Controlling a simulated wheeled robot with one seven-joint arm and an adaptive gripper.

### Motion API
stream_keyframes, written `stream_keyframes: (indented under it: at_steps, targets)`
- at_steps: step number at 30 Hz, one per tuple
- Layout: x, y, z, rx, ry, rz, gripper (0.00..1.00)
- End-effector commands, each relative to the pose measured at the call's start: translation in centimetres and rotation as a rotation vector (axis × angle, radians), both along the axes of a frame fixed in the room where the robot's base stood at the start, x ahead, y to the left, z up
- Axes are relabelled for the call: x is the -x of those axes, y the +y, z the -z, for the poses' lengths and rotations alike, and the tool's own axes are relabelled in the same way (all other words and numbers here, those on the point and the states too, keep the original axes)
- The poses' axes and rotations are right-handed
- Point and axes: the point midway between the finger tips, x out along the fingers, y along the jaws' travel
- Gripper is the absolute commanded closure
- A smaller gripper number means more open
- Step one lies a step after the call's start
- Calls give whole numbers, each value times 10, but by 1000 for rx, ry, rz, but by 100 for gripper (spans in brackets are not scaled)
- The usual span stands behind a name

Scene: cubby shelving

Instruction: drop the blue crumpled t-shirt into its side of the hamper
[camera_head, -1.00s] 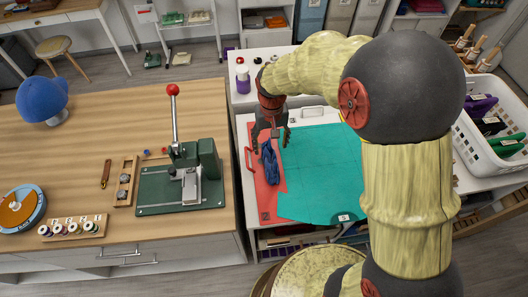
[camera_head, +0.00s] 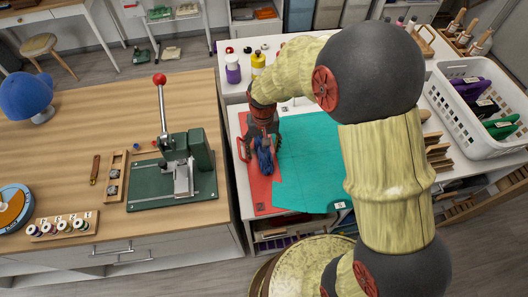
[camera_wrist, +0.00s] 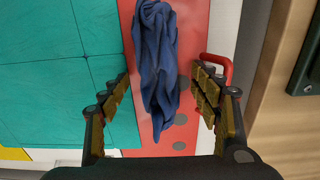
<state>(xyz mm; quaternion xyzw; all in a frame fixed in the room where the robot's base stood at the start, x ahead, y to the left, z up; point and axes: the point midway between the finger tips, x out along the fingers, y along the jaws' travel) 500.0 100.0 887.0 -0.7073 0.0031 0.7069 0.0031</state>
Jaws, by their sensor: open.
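The blue crumpled t-shirt (camera_head: 265,161) lies in a narrow heap on the red strip (camera_head: 258,194) of the white worktop. My gripper (camera_head: 262,141) is over its far end and hides part of it. In the wrist view the t-shirt (camera_wrist: 155,40) runs lengthwise between the two fingers of my gripper (camera_wrist: 160,82). The fingers are open, one on each side of it, with a gap to the cloth on both sides. I cannot make out a hamper with marked sides.
A teal mat (camera_head: 309,175) covers the worktop right of the strip. A red handle (camera_wrist: 217,66) is close by the right finger. A wooden bench with a green lever press (camera_head: 173,186) stands left. A white basket (camera_head: 451,117) holding purple, black and green items is right.

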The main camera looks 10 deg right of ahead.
Motion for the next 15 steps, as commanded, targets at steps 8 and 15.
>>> stream_keyframes:
  at_steps: [8, 15]
  targets:
    - [0, 0, 1, 0, 1, 0, 37]
    - [0, 0, 4, 0, 1, 0, 37]
